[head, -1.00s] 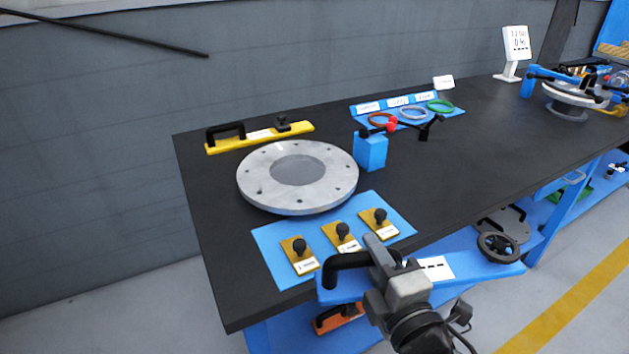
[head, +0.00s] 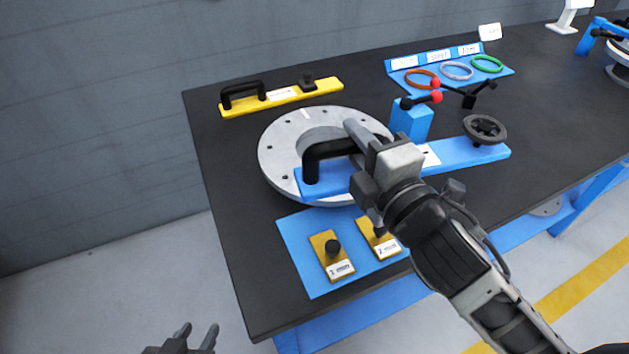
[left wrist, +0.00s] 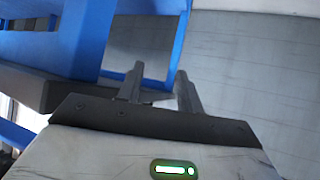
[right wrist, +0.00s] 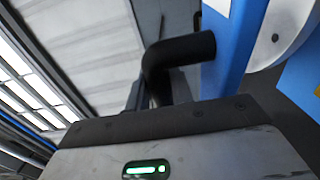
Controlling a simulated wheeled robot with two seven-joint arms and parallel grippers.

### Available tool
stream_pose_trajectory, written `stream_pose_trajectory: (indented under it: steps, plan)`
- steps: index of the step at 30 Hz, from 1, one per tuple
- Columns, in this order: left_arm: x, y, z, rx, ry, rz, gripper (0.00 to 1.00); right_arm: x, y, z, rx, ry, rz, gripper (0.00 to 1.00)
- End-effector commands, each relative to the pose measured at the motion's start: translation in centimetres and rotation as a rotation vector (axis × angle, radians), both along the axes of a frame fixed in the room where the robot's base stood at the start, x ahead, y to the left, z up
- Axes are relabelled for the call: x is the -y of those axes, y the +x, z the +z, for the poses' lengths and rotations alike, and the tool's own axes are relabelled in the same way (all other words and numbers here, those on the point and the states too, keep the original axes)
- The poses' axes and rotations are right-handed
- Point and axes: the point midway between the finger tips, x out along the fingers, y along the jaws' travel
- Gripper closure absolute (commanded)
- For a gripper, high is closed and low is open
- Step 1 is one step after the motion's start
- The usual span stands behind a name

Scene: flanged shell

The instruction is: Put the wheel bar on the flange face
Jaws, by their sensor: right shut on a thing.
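The wheel bar (head: 461,155) is a blue bar with a black handle at its left end and a black handwheel (head: 485,128) at its right end. My right gripper (head: 358,140) is shut on its black handle, which also shows in the right wrist view (right wrist: 180,50). The bar spans across the grey flange face (head: 277,150), over its near part; I cannot tell whether they touch. The flange is a round plate with bolt holes and a wide centre opening, partly hidden by the bar and my gripper. My left gripper (head: 198,335) is open and empty, low in front of the table.
A yellow bar (head: 290,95) with a black handle lies behind the flange. A blue block (head: 411,121) with a red-tipped lever stands right of it. Yellow gauge blocks (head: 330,257) sit on a blue mat (head: 295,228) in front. Coloured rings (head: 457,71) lie in a blue holder further back.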

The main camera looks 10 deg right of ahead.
Motion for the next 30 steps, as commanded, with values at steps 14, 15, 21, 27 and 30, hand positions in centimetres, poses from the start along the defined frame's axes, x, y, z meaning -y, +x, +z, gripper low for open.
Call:
stream_pose_trajectory:
  steps: [14,15,21,27,30]
  plan:
    - [0.2,0.2,-0.3,0.008,-0.01,-0.001,0.64,-4.8,4.1,-5.4,0.014,-0.004,-0.001,1.0]
    - [0.2,0.1,-0.4,0.008,-0.011,-0.001,0.64,-4.9,4.1,-5.6,0.015,-0.004,-0.001,1.0]
    - [0.3,0.2,-0.9,0.009,-0.017,0.0,0.64,-5.4,4.5,-7.8,0.01,-0.005,-0.001,1.0]
    - [0.3,0.2,-0.9,0.012,-0.025,0.001,0.64,-5.4,4.5,-9.3,0.013,-0.006,0.0,1.0]
    - [0.4,0.2,-0.6,0.016,-0.027,0.003,0.64,-5.4,4.5,-9.3,0.014,-0.005,0.0,1.0]
